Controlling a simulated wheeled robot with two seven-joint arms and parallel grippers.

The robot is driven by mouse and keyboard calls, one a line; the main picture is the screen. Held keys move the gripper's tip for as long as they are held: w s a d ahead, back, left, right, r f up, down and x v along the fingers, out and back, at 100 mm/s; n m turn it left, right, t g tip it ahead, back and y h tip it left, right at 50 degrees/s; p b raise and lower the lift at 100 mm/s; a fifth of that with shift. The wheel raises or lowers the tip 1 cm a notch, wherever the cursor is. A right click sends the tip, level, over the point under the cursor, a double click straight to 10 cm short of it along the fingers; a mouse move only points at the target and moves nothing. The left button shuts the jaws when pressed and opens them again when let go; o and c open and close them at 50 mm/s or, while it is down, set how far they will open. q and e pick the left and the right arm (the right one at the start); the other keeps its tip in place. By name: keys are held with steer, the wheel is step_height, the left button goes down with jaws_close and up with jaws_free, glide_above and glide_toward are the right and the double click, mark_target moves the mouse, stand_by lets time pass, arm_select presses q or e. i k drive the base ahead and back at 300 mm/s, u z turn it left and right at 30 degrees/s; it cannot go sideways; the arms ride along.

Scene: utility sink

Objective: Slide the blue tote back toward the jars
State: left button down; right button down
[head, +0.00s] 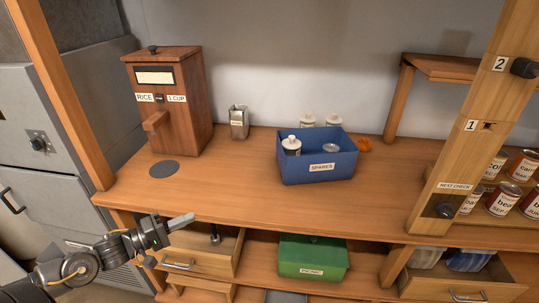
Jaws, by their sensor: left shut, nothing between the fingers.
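The blue tote (318,167) labelled SPARES sits on the wooden counter, right of its middle. A white-capped bottle (291,146) and a round-lidded item (330,148) stand in it. Two pale-lidded jars (320,119) show just behind the tote, their lower parts hidden by it. My left gripper (188,220) is shut and empty near the counter's front edge, at lower left, well apart from the tote. My right gripper is not in view.
An open drawer (206,250) and a green box (312,258) are below the counter (240,190). The counter front is clear.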

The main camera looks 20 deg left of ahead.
mark_target(312, 166)
steer(key=i, duration=1)
